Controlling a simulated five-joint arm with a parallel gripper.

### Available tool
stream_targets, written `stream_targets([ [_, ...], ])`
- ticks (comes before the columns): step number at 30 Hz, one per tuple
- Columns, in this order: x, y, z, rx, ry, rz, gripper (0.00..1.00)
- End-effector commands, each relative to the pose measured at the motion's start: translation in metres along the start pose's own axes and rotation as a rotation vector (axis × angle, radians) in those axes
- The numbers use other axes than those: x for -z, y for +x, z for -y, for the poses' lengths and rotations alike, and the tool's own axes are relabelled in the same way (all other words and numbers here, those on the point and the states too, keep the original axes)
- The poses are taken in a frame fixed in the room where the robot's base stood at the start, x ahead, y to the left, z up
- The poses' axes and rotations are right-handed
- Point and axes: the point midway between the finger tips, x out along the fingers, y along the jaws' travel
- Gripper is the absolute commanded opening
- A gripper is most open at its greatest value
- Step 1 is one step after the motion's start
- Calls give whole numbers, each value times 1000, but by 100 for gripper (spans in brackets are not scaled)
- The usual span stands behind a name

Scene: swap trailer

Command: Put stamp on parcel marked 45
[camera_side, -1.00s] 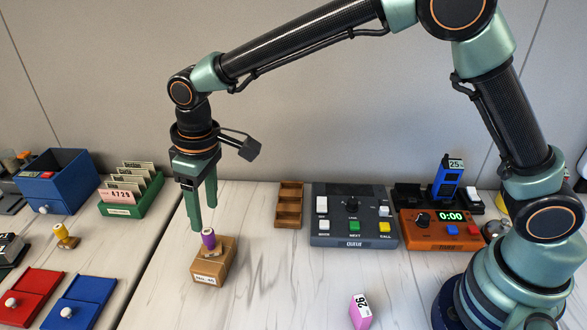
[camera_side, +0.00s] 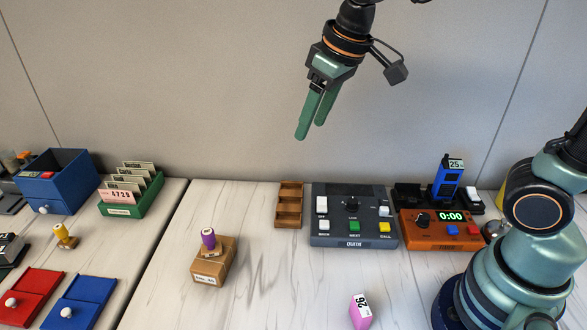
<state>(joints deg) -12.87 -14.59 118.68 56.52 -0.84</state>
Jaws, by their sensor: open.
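The parcel (camera_side: 213,266) is a small brown cardboard box on the front left of the near table, with a white label on its front face; the label print is too small to read surely. A stamp (camera_side: 208,239) with a purple handle stands upright on top of the parcel. My gripper (camera_side: 309,130) is open and empty, high above the table, up and to the right of the parcel and well apart from it.
A wooden tray (camera_side: 289,206), a grey button console (camera_side: 353,218) and an orange timer box (camera_side: 440,230) stand behind. A yellow-handled stamp (camera_side: 65,237), red box (camera_side: 33,296) and blue box (camera_side: 78,302) are left.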

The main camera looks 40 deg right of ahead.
Motion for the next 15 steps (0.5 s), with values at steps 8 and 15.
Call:
stream_targets([
  [8, -68, -16, -50, -66, 166, -115, 60],
  [15, -91, -14, -62, -92, 220, -152, 60],
])
